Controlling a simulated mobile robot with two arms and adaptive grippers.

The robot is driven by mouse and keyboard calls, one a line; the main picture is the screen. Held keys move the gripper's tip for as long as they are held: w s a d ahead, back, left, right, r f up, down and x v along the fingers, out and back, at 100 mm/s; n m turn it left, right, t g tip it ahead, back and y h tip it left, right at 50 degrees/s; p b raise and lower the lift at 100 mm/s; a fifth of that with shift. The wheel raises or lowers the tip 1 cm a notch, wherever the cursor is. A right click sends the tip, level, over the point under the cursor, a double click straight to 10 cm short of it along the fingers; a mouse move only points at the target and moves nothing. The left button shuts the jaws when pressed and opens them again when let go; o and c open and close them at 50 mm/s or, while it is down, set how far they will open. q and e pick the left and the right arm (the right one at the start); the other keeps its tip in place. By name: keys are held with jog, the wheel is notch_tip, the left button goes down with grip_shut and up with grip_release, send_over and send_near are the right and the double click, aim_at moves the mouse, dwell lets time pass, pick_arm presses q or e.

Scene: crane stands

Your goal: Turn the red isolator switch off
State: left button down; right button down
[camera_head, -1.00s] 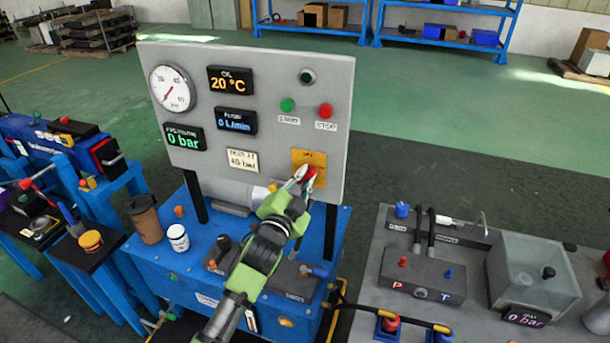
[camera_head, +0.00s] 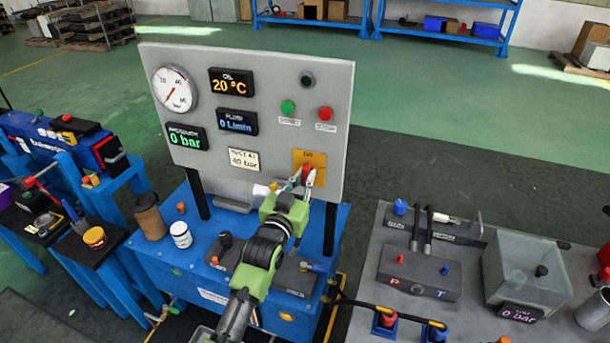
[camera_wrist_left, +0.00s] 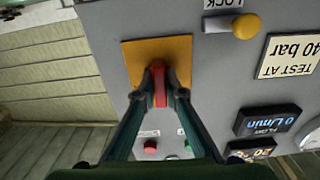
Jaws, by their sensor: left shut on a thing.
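The red isolator switch (camera_head: 307,171) sits on a yellow plate (camera_head: 318,156) at the lower right of the grey panel (camera_head: 268,80). My left gripper (camera_head: 307,179) reaches up to it, one finger on each side, shut on the red handle. In the left wrist view the red handle (camera_wrist_left: 159,86) is pinched between the two fingertips (camera_wrist_left: 159,94). It stands upright in that picture, lined up with the sides of the yellow plate (camera_wrist_left: 180,52). The fingers hide part of the handle and plate. My right gripper is not in view.
A green button (camera_head: 288,108) and a red button (camera_head: 325,114) sit above the switch. A yellow knob (camera_wrist_left: 247,26) by a LOCK label is close beside the plate. A brown cup (camera_head: 148,218) and a white jar (camera_head: 181,235) stand on the blue bench left of my arm.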

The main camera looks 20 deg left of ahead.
pick_arm(q)
jog(key=shift+f+n, duration=0.1)
jog(key=shift+n, duration=0.2)
jog(key=c, duration=2.1)
grip_release()
jog(key=shift+s, duration=0.1)
jog(key=s, duration=1.2)
jog(key=shift+a, duration=0.2)
jog(key=shift+w, duration=0.1)
